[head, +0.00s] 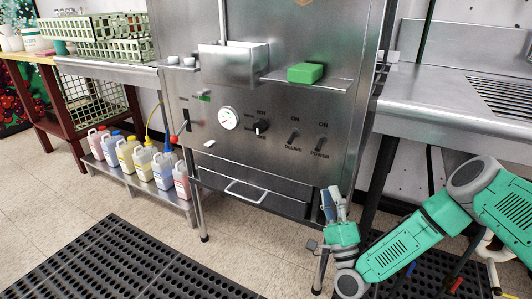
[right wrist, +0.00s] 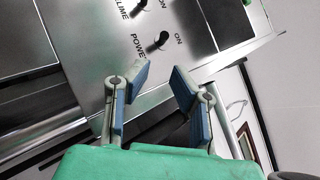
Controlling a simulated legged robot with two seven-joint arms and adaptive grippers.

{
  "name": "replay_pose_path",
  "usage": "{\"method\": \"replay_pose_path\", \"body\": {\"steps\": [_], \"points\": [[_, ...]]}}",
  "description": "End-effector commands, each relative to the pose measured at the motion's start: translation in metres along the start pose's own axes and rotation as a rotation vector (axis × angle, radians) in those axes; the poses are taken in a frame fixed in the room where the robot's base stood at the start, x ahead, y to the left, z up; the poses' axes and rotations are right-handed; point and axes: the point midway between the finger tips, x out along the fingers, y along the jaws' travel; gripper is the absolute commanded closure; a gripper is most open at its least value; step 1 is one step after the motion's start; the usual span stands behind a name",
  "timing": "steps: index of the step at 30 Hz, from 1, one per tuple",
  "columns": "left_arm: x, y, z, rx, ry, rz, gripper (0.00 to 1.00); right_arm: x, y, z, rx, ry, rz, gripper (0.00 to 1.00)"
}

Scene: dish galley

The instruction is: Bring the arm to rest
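My right arm (head: 410,240) comes in from the right of the head view, teal with grey joints. Its gripper (head: 333,197) points up in front of the lower right part of the steel machine (head: 275,165). In the right wrist view the gripper's (right wrist: 163,82) two blue-padded fingers stand apart with nothing between them. The machine's panel with a power knob (right wrist: 157,41) lies beyond the fingertips. My left gripper is in neither view.
A steel counter (head: 430,95) stands at the right, above my arm. A green sponge-like block (head: 306,72) lies on the machine's shelf. Several bottles (head: 143,163) stand on a low rack at the left. Black mats (head: 120,262) cover part of the floor.

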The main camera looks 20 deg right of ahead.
Motion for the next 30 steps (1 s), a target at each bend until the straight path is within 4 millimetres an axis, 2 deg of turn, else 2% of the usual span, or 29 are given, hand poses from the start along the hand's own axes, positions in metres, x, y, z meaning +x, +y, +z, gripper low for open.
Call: {"method": "replay_pose_path", "body": {"steps": [3, 5, 8, 11, 12, 14, 15, 17, 18, 20, 21, 24, 27, 30], "points": [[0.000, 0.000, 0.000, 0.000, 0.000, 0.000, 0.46, 0.000, 0.001, 0.003, -0.001, -0.004, 0.008, 0.80], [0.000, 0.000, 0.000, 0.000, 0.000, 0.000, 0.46, -0.001, 0.006, 0.011, -0.004, -0.016, 0.039, 0.80], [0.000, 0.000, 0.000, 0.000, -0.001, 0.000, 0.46, -0.010, 0.025, 0.044, -0.032, -0.071, 0.166, 0.80], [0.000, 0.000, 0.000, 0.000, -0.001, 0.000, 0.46, -0.035, 0.053, 0.098, -0.097, -0.200, 0.381, 0.80], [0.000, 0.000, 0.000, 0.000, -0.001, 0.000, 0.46, -0.052, 0.064, 0.121, -0.135, -0.273, 0.482, 0.80], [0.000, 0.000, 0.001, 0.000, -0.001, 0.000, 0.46, -0.085, 0.078, 0.152, -0.206, -0.404, 0.634, 0.80], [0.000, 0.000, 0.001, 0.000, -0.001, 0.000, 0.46, -0.110, 0.084, 0.169, -0.258, -0.502, 0.733, 0.80], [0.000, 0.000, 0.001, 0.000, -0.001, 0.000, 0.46, -0.153, 0.088, 0.186, -0.347, -0.664, 0.877, 0.80], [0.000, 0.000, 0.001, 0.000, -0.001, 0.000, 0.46, -0.183, 0.087, 0.191, -0.412, -0.779, 0.970, 0.80], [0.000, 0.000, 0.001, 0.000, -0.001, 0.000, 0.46, -0.228, 0.081, 0.189, -0.512, -0.954, 1.101, 0.80], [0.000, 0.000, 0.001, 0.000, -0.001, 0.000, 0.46, -0.255, 0.074, 0.181, -0.579, -1.064, 1.180, 0.80], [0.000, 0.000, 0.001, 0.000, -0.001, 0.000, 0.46, -0.306, 0.050, 0.151, -0.726, -1.300, 1.349, 0.80], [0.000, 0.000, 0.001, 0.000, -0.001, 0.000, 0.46, -0.338, 0.022, 0.116, -0.844, -1.479, 1.488, 0.80], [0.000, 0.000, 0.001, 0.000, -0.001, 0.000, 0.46, -0.358, -0.008, 0.081, -0.936, -1.620, 1.612, 0.80]]}}
